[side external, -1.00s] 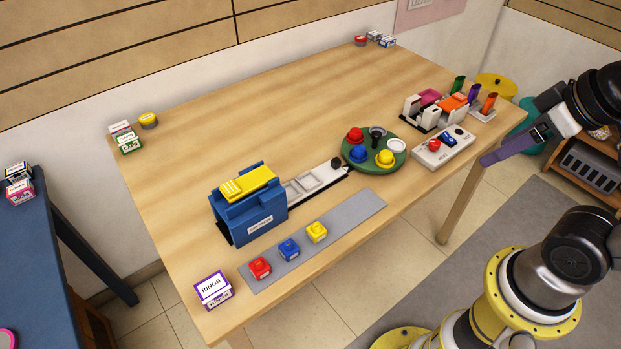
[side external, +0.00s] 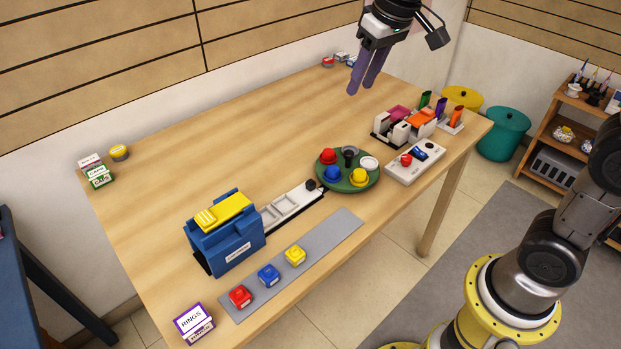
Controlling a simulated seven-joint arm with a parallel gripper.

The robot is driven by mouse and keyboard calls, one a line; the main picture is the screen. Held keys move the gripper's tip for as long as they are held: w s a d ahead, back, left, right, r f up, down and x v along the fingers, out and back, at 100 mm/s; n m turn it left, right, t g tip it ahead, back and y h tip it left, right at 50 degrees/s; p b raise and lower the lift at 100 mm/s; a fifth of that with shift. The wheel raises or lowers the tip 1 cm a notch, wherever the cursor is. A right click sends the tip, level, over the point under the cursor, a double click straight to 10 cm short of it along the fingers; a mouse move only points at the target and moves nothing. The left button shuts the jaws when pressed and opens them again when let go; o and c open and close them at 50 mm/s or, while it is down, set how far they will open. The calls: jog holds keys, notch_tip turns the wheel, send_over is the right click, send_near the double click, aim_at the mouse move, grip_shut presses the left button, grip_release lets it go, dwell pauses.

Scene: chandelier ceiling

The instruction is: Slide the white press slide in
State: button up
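The white press slide (side external: 284,208) lies on the table, sticking out to the right of the blue press (side external: 226,240) with its yellow top (side external: 223,211). Recessed pockets show in the slide, and a dark knob (side external: 311,185) stands at its right end. The part of the slide toward the press is hidden by the press body. My gripper (side external: 361,91) has two purple fingers pointing down, spread a little apart with nothing between them. It hangs over the back of the table, well above and to the right of the knob.
A green round tray (side external: 345,187) with coloured pieces stands close to the slide's knob end. A grey strip (side external: 335,232) with red, blue and yellow blocks lies in front of the slide. A white control box (side external: 415,162) stands at right.

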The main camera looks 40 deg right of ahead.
jog(key=w+a+f+g, duration=0.2)
jog(key=w+f, duration=0.6)
jog(key=g, duration=0.2)
send_over(311, 182)
notch_tip(311, 182, down, 8)
notch_tip(311, 182, down, 14)
jog(key=shift+w, duration=0.1)
grip_shut()
jog(key=shift+r, duration=0.1)
dwell(0.9)
